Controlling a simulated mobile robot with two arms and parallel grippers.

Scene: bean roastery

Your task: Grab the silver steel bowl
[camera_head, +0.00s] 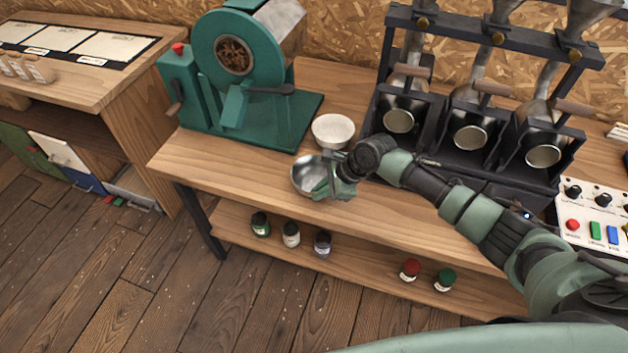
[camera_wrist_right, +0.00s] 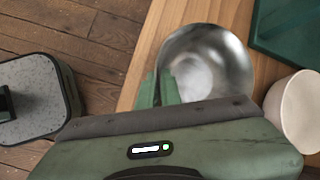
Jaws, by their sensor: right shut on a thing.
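The silver steel bowl (camera_head: 304,174) sits near the front edge of the wooden bench, below a white bowl. My right gripper (camera_head: 329,181) is at the steel bowl's right side and is shut on its rim. In the right wrist view the steel bowl (camera_wrist_right: 212,58) shows its shiny inside, with the green fingers (camera_wrist_right: 158,90) at its near left rim. The palm hides part of the bowl's near side there. My left gripper is not in view.
A white bowl (camera_head: 333,131) stands close behind the steel bowl. A green roaster (camera_head: 237,75) stands to the left, and a black rack with steel cups (camera_head: 470,120) to the right. Small jars (camera_head: 291,234) stand on the shelf below. A button panel (camera_head: 594,215) is at far right.

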